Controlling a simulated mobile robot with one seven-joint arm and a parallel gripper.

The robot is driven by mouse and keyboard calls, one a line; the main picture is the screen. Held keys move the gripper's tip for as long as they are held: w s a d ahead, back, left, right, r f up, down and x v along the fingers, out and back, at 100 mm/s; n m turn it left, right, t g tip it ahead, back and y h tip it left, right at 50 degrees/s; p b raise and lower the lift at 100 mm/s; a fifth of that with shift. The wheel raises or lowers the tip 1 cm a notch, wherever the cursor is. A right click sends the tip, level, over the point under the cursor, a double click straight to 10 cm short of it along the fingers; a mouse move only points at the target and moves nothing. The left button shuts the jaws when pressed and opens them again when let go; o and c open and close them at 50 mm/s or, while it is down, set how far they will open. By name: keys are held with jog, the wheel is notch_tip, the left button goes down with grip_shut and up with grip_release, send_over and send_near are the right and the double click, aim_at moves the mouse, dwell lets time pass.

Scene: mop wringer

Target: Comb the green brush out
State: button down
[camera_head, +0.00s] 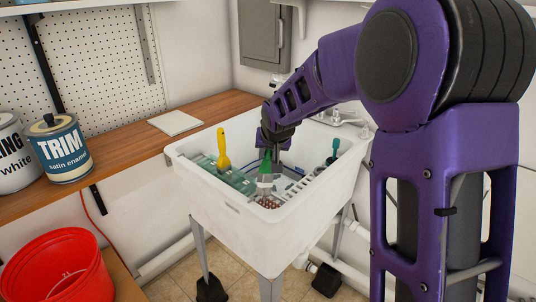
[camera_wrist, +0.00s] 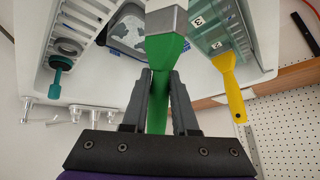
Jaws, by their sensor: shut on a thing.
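The green brush (camera_head: 265,165) hangs handle up over the white utility sink (camera_head: 240,232), its pale metal ferrule below. In the wrist view the green brush (camera_wrist: 165,52) has its handle between my fingers, with the ferrule toward the top edge; its bristles are out of that view. My gripper (camera_head: 268,148) is shut on the handle, and its dark fingers (camera_wrist: 160,85) press from both sides. A yellow-handled tool (camera_head: 223,150) stands at the sink's left side and shows in the wrist view (camera_wrist: 229,85). I cannot make out a comb.
A teal-handled tool (camera_head: 335,147) stands at the sink's right side. A green numbered tray (camera_head: 236,178) lies along the left. The faucet (camera_head: 340,116) is at the back. Paint cans (camera_head: 61,148) stand on the wooden counter (camera_head: 212,107); a red bucket (camera_head: 60,270) is at lower left.

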jog(key=shift+f+b, duration=0.55)
jog(key=shift+b, duration=0.05)
dwell(0.4)
jog(key=shift+s+d, duration=0.1)
